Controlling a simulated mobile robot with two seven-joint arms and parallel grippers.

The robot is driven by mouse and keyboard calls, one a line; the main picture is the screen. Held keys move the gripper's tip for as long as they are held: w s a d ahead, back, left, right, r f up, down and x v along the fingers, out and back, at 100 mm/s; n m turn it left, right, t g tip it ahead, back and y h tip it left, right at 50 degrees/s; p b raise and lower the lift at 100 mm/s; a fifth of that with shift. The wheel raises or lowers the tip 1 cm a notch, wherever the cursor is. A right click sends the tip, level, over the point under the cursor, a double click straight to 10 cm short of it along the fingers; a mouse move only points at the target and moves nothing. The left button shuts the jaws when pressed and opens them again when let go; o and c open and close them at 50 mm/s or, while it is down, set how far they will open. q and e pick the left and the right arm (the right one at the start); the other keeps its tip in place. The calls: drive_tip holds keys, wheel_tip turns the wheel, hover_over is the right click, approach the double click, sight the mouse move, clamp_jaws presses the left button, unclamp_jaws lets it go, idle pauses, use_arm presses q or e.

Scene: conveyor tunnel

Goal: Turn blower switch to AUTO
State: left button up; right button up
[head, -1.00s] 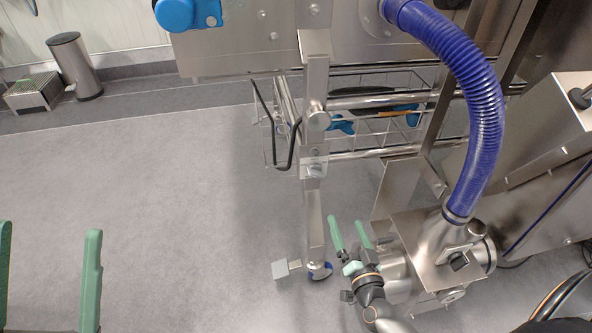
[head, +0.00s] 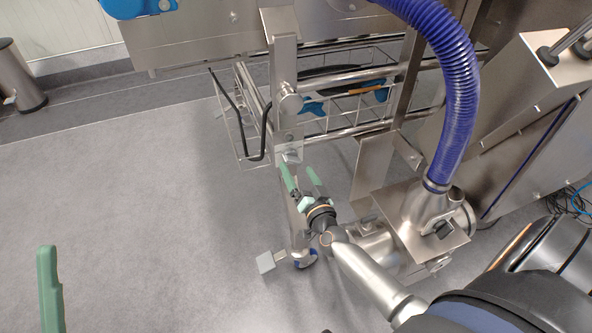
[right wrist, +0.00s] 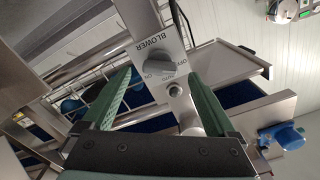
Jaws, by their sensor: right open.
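The blower switch is a grey rotary knob (right wrist: 158,66) on a metal plate lettered BLOWER, with OFF and other position labels around it. Which label the knob points at is unclear to me. In the head view its plate (head: 289,152) is on the upright post, and the knob itself is not visible there. My right gripper (head: 296,167) is open and empty just below the plate. In the right wrist view its green fingers (right wrist: 158,76) spread to either side of the knob, which appears beyond the tips. One finger of my left gripper (head: 48,288) shows at lower left, apart from the post.
A wire basket (head: 240,135) with black handles and blue items hangs behind the post. A blue ribbed hose (head: 460,90) runs down to a metal blower housing (head: 425,215) at right. A bin (head: 18,78) stands far left. Floor at left is clear.

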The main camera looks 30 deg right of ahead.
sight(292, 159)
drive_tip(key=shift+x, duration=1.25)
drive_tip(key=shift+c, duration=0.4)
drive_tip(key=c, duration=1.3)
drive_tip(key=shift+m, duration=0.4)
drive_tip(key=m, duration=0.4)
drive_tip(key=shift+m, duration=0.3)
drive_tip(key=m+b, duration=0.1)
drive_tip(key=m, duration=0.5)
drive_tip(key=shift+m, duration=0.4)
